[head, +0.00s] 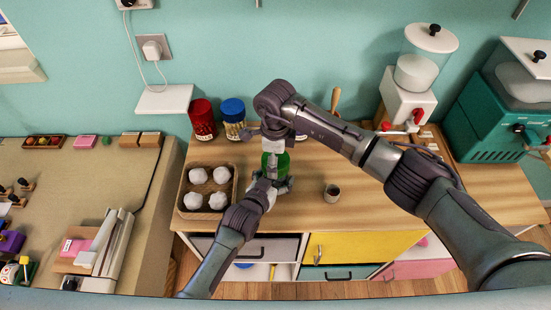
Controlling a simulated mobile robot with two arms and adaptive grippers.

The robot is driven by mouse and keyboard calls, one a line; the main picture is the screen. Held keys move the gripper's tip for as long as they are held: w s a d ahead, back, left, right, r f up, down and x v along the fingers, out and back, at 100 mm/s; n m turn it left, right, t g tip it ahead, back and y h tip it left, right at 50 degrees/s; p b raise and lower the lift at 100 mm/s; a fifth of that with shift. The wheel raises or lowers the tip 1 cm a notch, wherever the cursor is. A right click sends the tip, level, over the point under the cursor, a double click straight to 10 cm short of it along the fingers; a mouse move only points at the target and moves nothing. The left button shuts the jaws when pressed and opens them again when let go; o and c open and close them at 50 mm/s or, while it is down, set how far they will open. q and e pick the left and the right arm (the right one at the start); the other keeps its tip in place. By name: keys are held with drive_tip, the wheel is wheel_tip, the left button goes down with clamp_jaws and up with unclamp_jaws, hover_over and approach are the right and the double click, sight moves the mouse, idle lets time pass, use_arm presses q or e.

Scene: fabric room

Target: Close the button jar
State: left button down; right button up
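A wooden tray (235,187) with several white lumps lies left of the jar. Red (203,121) and blue-lidded (233,113) containers stand behind. A white dispenser (409,103) and teal machine (500,125) stand further right. The counter's front right is clear.

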drive_tip(key=m, duration=0.9)
drive_tip(key=shift+f, duration=0.1)
drive_tip(key=o, duration=1.2)
drive_tip(key=shift+o, duration=0.2)
